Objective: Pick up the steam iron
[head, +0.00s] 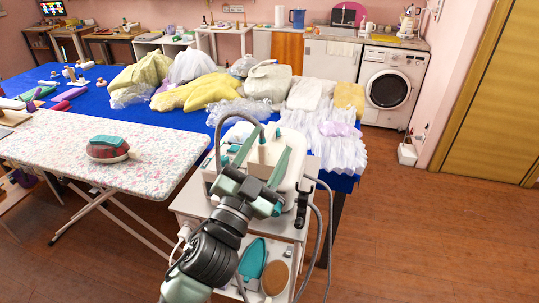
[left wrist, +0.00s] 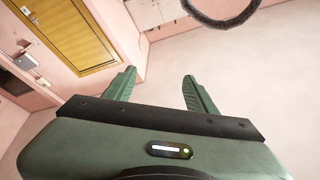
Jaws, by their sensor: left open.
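A steam iron (head: 107,148) with a dark red body and teal top sits on the near part of the flowered ironing board (head: 60,168), at the left in the head view. My left gripper (head: 261,158) is well to its right, above the white cart, with its green fingers apart and nothing between them. The left wrist view also shows the two fingers (left wrist: 160,92) apart and empty, with walls and a door behind them; the iron is not in that view. My right gripper is in neither view.
The white cart (head: 191,200) carries a white unit and grey hoses (head: 325,215) at its right. A teal iron-shaped item (head: 252,260) lies on its lower shelf. A blue table (head: 187,121) with heaped garments stands behind. Open floor lies at the right.

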